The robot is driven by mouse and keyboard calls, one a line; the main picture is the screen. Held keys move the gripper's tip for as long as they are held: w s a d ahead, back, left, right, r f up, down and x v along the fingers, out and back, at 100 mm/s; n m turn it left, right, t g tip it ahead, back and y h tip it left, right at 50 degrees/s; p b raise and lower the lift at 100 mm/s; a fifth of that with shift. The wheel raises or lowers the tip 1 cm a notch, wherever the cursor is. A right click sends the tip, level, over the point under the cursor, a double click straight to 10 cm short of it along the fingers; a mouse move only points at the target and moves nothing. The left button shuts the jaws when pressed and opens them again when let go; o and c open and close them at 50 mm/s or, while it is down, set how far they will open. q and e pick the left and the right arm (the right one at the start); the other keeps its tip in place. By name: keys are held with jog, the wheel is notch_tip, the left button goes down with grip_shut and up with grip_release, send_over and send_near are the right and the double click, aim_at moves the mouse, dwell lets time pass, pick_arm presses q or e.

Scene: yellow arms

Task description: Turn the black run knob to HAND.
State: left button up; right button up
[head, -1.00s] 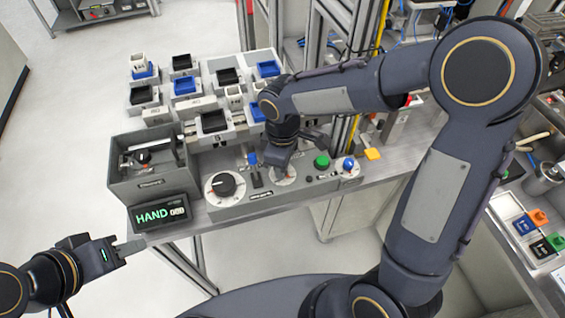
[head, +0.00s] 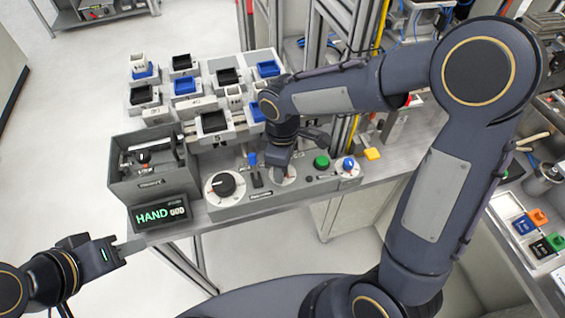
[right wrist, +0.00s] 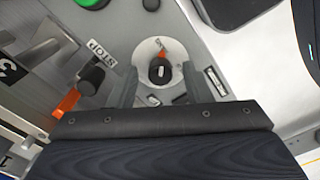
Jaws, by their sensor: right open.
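The black run knob (right wrist: 161,71) sits on a round white dial with an orange mark, seen in the right wrist view. My right gripper (right wrist: 157,85) is open, with one finger on each side of the knob; I cannot tell whether they touch it. In the head view my right gripper (head: 283,168) hides most of this knob and its white dial (head: 291,180). The display (head: 160,213) at the panel's left end reads HAND in green, with small white digits beside it. My left gripper (head: 130,247) is at lower left, apart from the panel; its jaw opening is unclear.
A larger black knob (head: 224,185) on a white dial is left of my right gripper. A green button (head: 321,162) and a blue knob (head: 348,164) are to the right. A grey open box (head: 150,185) stands behind the display, and several block holders fill the bench behind.

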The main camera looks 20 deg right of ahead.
jog(key=shift+r, duration=0.1)
notch_tip(320, 180, up, 8)
jog(key=shift+f, duration=0.15)
dwell(0.5)
jog(key=s+d+m+t+y, duration=0.2)
jog(key=s+d+m, duration=0.2)
jog(key=s+m, duration=0.2)
jog(key=s+d+r+m+t+y, duration=0.1)
jog(key=s+d+m+t, duration=0.2)
jog(key=s, duration=0.8)
jog(key=d+m, duration=0.2)
jog(key=m, duration=0.2)
jog(key=shift+r+m+t+y, duration=0.2)
jog(key=shift+m+t+y, duration=0.1)
jog(key=shift+y, duration=0.1)
jog(key=shift+d, duration=0.1)
dwell(0.5)
